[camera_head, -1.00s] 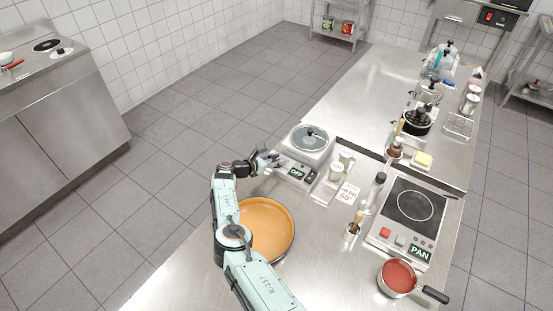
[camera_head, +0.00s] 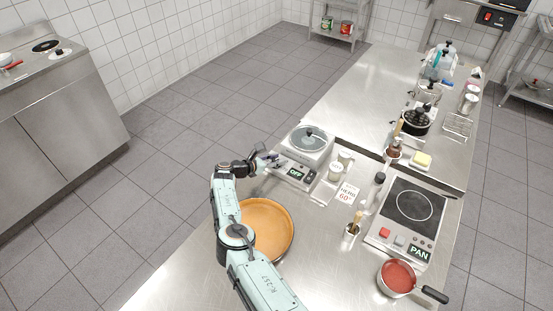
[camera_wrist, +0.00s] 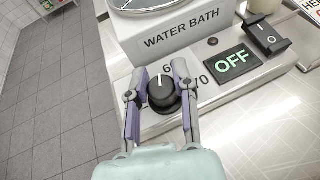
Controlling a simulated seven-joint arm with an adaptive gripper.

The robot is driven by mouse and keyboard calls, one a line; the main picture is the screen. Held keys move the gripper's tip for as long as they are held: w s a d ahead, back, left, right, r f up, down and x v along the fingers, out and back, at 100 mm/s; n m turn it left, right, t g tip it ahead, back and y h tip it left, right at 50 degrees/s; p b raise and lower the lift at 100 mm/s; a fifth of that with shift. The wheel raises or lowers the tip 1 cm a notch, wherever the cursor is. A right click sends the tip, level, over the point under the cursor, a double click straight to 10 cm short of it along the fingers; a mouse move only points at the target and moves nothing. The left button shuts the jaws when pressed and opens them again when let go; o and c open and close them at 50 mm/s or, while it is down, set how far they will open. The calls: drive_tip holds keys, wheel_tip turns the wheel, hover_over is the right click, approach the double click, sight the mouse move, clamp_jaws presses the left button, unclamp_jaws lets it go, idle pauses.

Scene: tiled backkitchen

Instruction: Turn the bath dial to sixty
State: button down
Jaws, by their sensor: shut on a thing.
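The water bath (camera_head: 305,146) is a metal unit with a lidded top, near the middle of the counter. Its front panel carries a black dial (camera_wrist: 162,92) with a white pointer line that points roughly up, a little left, toward a partly hidden number starting with 6. A 70 shows partly to the right of the dial. The display (camera_wrist: 232,62) reads OFF. My gripper (camera_wrist: 160,84) has one finger on each side of the dial and is shut on it. It also shows in the head view (camera_head: 271,158), at the left of the panel.
A black rocker switch (camera_wrist: 268,38) sits right of the display. A card reading HERB 60 (camera_head: 346,193) stands to the right of the bath. A round orange-brown board (camera_head: 270,228) lies beside my arm. A hob (camera_head: 408,210) and a pan of red sauce (camera_head: 398,276) are further right.

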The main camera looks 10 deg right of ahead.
drive_tip(key=shift+w+a, duration=0.15)
drive_tip(key=shift+a, duration=0.35)
drive_tip(key=c, duration=0.9)
unclamp_jaws()
drive_tip(key=shift+o, duration=0.2)
drive_tip(key=shift+d, duration=0.15)
drive_tip(key=v, duration=1.2)
drive_tip(key=shift+d, duration=0.1)
